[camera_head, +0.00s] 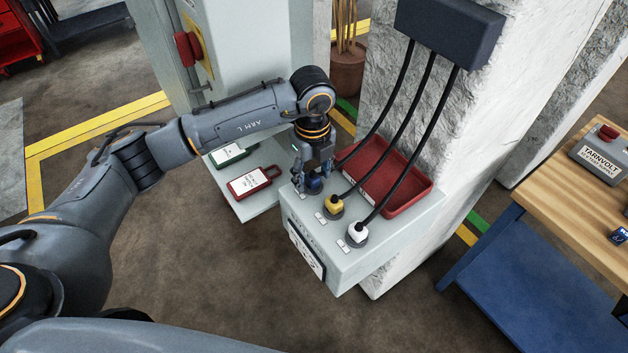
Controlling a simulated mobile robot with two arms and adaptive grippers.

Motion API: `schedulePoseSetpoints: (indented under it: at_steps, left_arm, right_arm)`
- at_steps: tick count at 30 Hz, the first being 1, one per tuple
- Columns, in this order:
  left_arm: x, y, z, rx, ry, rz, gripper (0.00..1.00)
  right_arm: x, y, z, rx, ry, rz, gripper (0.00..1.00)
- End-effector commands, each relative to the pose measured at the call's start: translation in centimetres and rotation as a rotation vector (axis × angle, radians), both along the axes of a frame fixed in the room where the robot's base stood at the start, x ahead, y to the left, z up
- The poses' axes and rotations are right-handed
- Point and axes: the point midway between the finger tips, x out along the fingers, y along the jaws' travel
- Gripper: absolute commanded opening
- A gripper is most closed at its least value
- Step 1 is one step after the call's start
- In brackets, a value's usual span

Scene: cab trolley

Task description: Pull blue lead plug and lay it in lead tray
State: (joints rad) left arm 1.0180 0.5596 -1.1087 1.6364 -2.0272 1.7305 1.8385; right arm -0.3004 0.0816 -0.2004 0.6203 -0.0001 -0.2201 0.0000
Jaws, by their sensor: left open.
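My left gripper (313,180) is open and points down over the blue lead plug (313,187), which sits at the left end of the row on the grey socket box (330,262). The fingers are around or close beside the plug; contact cannot be told. The gripper hides most of the plug. A black lead runs from behind the gripper up to the dark box (449,28) on the pillar. The red lead tray (417,196) lies behind the row of plugs, with leads crossing above it. My right gripper is not in view.
A yellow plug (334,204) and a white plug (357,233) stand to the right of the blue one, each with a black lead. A red-framed tag (254,181) and a green-framed tag (232,152) lie on a shelf at left. A wooden bench (560,185) stands at right.

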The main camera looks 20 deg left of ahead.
Motion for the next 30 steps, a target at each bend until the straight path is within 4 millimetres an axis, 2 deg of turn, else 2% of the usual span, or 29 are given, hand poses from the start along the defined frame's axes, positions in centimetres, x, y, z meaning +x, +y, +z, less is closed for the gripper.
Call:
schedulePoseSetpoints:
  at_steps: [25, 26, 30]
  left_arm:
    - [0.01, 0.03, 0.02, 0.0, 0.0, 0.001, 0.55]
    - [0.01, 0.03, 0.02, 0.0, 0.0, 0.001, 0.53]
    - [0.01, 0.03, 0.02, 0.0, 0.0, 0.0, 0.24]
  right_arm:
    - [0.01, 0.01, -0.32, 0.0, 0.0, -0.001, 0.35]
    - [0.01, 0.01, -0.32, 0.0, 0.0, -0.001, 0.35]
    - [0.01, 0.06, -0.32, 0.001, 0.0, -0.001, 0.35]
